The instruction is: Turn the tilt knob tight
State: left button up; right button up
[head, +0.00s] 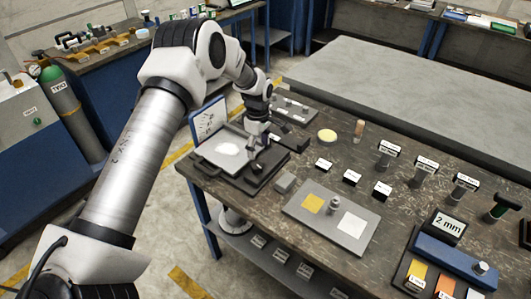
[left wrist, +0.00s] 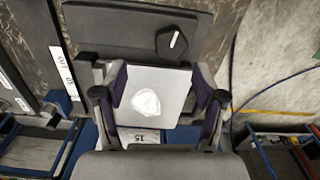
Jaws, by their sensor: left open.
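A black knob (left wrist: 172,42) with a white pointer line sits on a dark flat base (left wrist: 110,28) in the left wrist view. My left gripper (head: 257,150) is over the dark base at the bench's left end. In the left wrist view its fingers (left wrist: 158,85) are spread and empty, with the knob beyond the fingertips. My right gripper is out of view.
An upright white panel with dark marks (head: 208,120) stands behind the plate. A grey board (head: 352,246) with yellow and white squares and a small grey block (head: 285,183) lie to the right.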

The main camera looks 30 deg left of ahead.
aim_at(256, 165)
pick_arm(q)
jog(key=shift+s+d+f+p, duration=0.15)
jog(key=shift+s+f+p, duration=0.35)
jog(key=shift+s+f, duration=0.55)
jog(key=f, duration=0.4)
jog(key=shift+w+f+p, duration=0.1)
jog(key=shift+w+p, duration=0.25)
jog(key=shift+w+f, duration=0.15)
jog(key=shift+f, duration=0.1)
jog(key=shift+s+r, duration=0.35)
jog(key=c, duration=1.1)
jog(key=shift+c, duration=0.2)
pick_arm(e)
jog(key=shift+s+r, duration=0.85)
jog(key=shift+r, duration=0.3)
